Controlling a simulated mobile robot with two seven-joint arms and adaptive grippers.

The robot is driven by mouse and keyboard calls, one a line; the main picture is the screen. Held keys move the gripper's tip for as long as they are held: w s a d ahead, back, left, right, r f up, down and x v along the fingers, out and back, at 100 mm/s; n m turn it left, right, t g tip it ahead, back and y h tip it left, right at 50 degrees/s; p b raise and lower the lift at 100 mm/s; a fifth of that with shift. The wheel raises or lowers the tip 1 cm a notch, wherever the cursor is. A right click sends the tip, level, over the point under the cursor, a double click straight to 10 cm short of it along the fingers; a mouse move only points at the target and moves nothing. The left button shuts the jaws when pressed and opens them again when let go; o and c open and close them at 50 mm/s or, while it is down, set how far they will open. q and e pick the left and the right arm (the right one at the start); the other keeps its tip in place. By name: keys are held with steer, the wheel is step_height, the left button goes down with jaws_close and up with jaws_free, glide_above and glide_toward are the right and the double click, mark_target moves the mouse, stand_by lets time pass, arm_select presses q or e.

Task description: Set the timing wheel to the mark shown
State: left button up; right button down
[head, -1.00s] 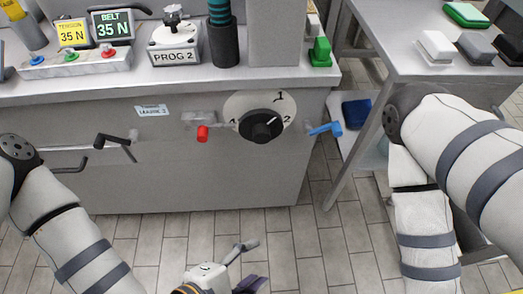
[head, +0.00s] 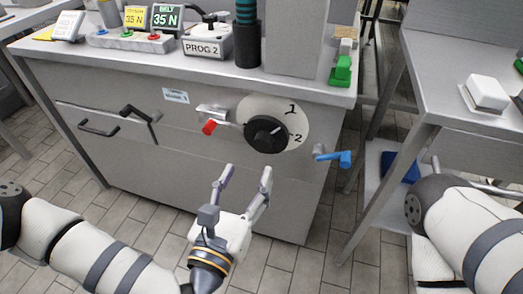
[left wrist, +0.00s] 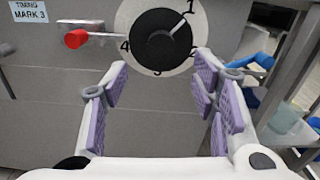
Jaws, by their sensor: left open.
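The timing wheel is a black knob (head: 267,134) on a pale round dial plate on the grey cabinet front. It also shows in the left wrist view (left wrist: 160,38), where the dial carries marks 1, 2, 3 and 4. A small label (left wrist: 28,11) reads "TIMING MARK 3". My left gripper (head: 247,172) is open and empty, below and in front of the wheel, fingers pointing toward it and apart from it. My right gripper is out of view.
A red-tipped lever (head: 209,127) sits just left of the dial and a blue lever (head: 332,158) just right of it. A black crank handle (head: 140,116) is further left. A side table (head: 450,60) stands at right. The floor before the cabinet is clear.

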mark_target(261, 147)
arm_select(q)
steer(key=x, duration=0.8)
steer(key=shift+w+d, duration=0.15)
steer(key=shift+w, duration=0.2)
steer(key=c, duration=1.2)
